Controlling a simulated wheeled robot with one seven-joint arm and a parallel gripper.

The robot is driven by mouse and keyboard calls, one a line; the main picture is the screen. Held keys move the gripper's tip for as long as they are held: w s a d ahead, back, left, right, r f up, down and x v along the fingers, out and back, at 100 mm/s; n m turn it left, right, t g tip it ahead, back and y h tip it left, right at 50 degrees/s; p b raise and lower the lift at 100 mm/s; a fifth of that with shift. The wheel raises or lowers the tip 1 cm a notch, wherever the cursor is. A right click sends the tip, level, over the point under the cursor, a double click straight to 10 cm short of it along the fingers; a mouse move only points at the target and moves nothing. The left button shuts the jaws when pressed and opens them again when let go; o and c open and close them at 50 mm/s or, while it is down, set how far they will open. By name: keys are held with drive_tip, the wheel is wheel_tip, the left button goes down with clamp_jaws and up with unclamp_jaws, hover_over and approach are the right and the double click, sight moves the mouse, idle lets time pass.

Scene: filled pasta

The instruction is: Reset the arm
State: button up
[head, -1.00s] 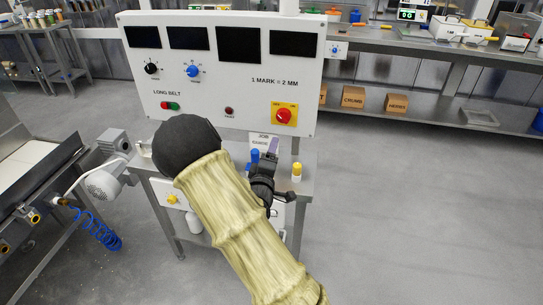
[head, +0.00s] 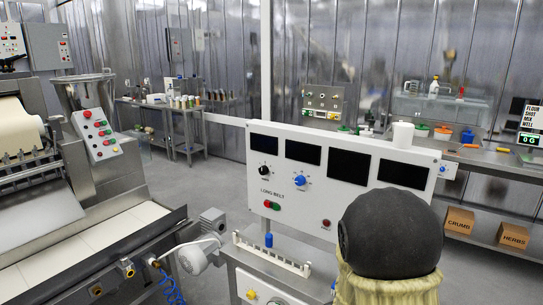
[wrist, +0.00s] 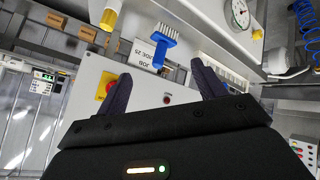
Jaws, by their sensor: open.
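My gripper (wrist: 160,84) shows in the wrist view with its two dark fingers spread apart and nothing between them. It faces the control panel (wrist: 138,95), with the red knob (wrist: 105,90) by its left finger. A blue brush (wrist: 158,45) and a white job card (wrist: 142,52) lie beyond the fingertips, apart from them. In the head view my arm's dark round joint and pale sleeve fill the lower right, and my gripper is hidden or out of frame there.
The control panel (head: 345,166) stands on a small steel bench with a white toothed rack (head: 270,254) and a blue-topped item (head: 268,240). A conveyor machine (head: 100,240) with a motor (head: 200,252) is at left. Shelving with cardboard boxes (head: 458,220) is at right. Open floor lies behind.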

drive_tip(key=s+a+r+m+g+y+p, duration=0.1)
drive_tip(key=s+a+r+g+p, duration=0.1)
drive_tip(key=s, duration=0.6)
drive_tip(key=s+a+r+m+g+y+p, duration=0.1)
drive_tip(key=s+a+r+g+y+p, duration=0.1)
drive_tip(key=s+r+g, duration=0.2)
drive_tip(key=s+r, duration=0.2)
drive_tip(key=s, duration=0.2)
drive_tip(key=shift+s+a+r+m, duration=0.3)
drive_tip(key=shift+s+a+r, duration=0.05)
drive_tip(key=shift+a, duration=0.05)
